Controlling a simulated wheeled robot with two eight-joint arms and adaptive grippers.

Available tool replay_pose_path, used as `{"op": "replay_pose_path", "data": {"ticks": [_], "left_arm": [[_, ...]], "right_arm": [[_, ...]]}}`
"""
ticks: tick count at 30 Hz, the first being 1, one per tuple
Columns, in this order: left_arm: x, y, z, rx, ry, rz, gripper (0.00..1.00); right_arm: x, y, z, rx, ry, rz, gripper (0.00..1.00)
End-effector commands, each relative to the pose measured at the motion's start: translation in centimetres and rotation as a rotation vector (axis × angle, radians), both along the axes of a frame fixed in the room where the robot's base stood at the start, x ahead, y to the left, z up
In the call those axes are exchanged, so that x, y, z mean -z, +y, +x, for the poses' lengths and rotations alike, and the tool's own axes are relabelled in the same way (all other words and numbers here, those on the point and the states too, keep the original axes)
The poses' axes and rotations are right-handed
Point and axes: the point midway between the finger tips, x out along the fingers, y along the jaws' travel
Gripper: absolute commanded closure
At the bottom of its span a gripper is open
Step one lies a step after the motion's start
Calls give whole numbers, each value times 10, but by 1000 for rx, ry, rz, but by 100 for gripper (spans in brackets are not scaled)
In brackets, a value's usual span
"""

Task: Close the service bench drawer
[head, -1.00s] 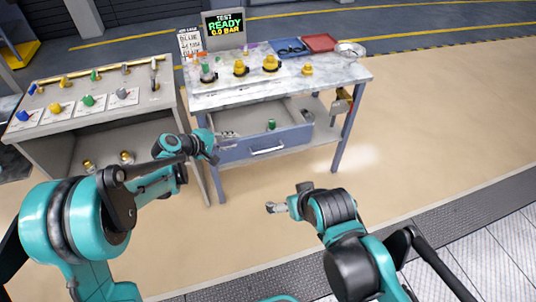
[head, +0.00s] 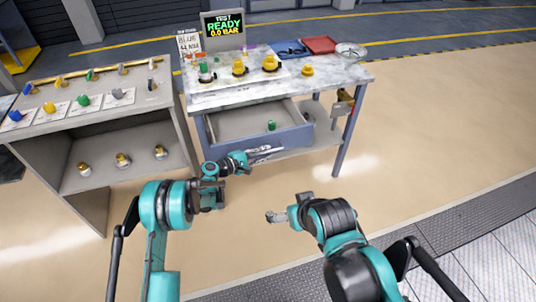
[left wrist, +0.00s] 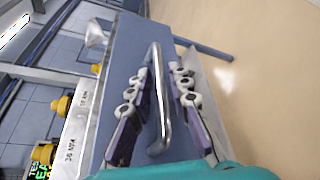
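The service bench drawer (head: 295,138) is pulled out, its inside in view with a green-topped item (head: 271,125) in it. My left gripper (head: 266,152) is at the drawer's front, by its bar handle. In the left wrist view the metal handle (left wrist: 163,110) lies between the two spread fingers of my left gripper (left wrist: 158,82), with gaps on both sides. The drawer front (left wrist: 132,45) is close to the fingers. My right gripper (head: 275,216) is over the floor, in front of the bench and apart from it; its fingers are too small to read.
The bench top (head: 330,78) holds yellow-topped fittings, a blue tray (head: 290,50), a red tray (head: 319,44) and a bowl (head: 350,50). A display (head: 224,27) reads READY, 0.0 BAR. A shelf unit (head: 95,125) stands at left. The floor (head: 420,130) at right is clear.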

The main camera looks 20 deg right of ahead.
Motion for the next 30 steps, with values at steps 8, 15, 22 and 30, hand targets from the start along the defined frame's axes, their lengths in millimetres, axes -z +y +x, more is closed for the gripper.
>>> {"op": "replay_pose_path", "data": {"ticks": [8,15,22,30], "left_arm": [[4,-17,7,-1,-1,1,81],[3,-17,7,-1,-1,1,94],[4,-17,7,0,-1,2,100],[3,-17,7,-1,-1,1,100]], "right_arm": [[7,0,0,0,0,0,0],[6,0,0,0,0,0,0],[6,0,0,0,0,0,0],[6,0,0,0,0,0,0]]}}
